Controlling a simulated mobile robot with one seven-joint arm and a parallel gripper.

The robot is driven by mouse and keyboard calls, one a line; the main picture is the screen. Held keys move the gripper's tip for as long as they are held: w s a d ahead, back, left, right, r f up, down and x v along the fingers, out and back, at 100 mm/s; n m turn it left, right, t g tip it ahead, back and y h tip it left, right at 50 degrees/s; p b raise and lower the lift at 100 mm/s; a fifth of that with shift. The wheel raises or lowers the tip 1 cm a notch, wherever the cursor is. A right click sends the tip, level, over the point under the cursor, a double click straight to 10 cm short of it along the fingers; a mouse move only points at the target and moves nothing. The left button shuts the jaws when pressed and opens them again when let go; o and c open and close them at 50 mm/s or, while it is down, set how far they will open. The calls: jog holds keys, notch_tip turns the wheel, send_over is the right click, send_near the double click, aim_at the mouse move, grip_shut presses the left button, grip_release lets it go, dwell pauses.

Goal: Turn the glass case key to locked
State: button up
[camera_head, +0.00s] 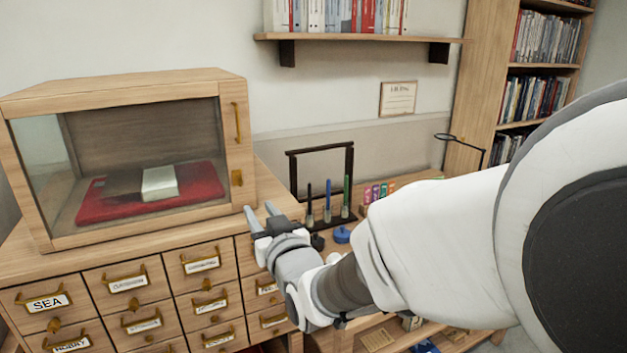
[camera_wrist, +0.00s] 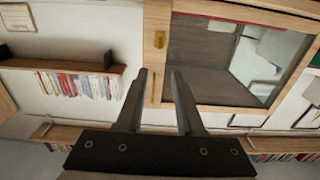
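The wooden glass case (camera_head: 120,92) stands on top of the drawer cabinet at left, its glass front closed. A small brass key piece (camera_head: 237,178) sits on the right frame of the door, below a brass handle (camera_head: 237,122). In the wrist view the case (camera_wrist: 255,14) is seen turned over, with the key piece (camera_wrist: 159,39) ahead of the fingertips and the handle (camera_wrist: 153,86) partly seen between the fingers. The key's exact angle is too small to tell. My gripper (camera_head: 260,210) is open and empty, in front of the case's lower right corner, apart from the key.
A white book on a red cushion (camera_head: 205,183) lies inside the case. Labelled drawers (camera_head: 128,283) fill the cabinet below. A stand with upright tools (camera_head: 328,215) and a dark frame (camera_head: 320,150) stand right of the case. A wall shelf (camera_head: 360,39) is above.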

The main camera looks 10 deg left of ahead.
aim_at(241, 180)
jog(key=p+x, duration=0.1)
jog(key=x, duration=1.4)
jog(key=shift+w, duration=0.2)
grip_shut()
